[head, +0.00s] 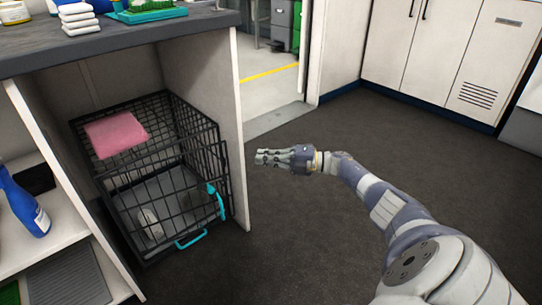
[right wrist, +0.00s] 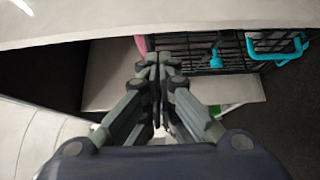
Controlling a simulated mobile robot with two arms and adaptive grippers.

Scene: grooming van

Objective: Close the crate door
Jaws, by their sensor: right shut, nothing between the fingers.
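The black wire crate (head: 165,165) stands in the bay under the counter, in the left half of the head view. Its front carries a turquoise latch (head: 216,201) near the right edge and a turquoise handle (head: 190,239) low down. I cannot tell how far the door is from the frame. Both turquoise parts also show at the upper right of the right wrist view, the handle (right wrist: 280,52) farther right. My right gripper (head: 258,158) is shut and empty, right of the bay's side panel and apart from the crate. My left gripper is out of view.
A pink towel (head: 115,133) lies on the crate. The bay's white side panel (head: 238,150) stands between crate and right gripper. Shelves with a blue bottle (head: 22,200) are at left. The counter (head: 120,35) overhangs the crate. The dark floor (head: 300,230) is clear in front.

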